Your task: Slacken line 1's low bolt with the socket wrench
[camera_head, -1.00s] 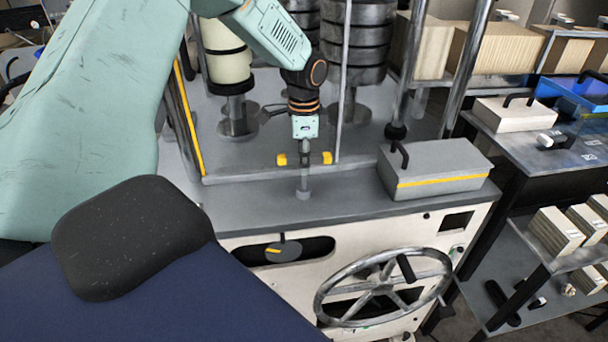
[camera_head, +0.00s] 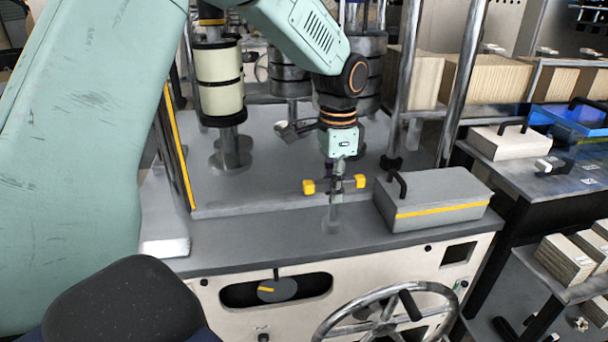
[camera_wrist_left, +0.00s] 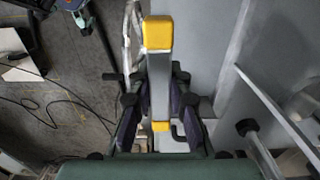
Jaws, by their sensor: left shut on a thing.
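My left gripper (camera_head: 337,178) points down over the grey deck of the machine, just left of the grey lidded box. It is shut on the socket wrench (camera_head: 333,208), a grey tool with a crossbar with yellow ends and a shank hanging down. The shank's lower end is over the front part of the deck; I cannot tell whether it touches. In the left wrist view the wrench's grey bar with yellow ends (camera_wrist_left: 160,85) lies between the dark fingers. I cannot make out line 1's low bolt for certain. My right gripper is not in view.
The grey box (camera_head: 436,195) with a black handle and yellow stripe stands on the deck (camera_head: 270,225). Upright posts and a cream roll (camera_head: 218,80) stand behind. A handwheel (camera_head: 385,315) and a slot with a dark disc (camera_head: 278,290) are on the front panel.

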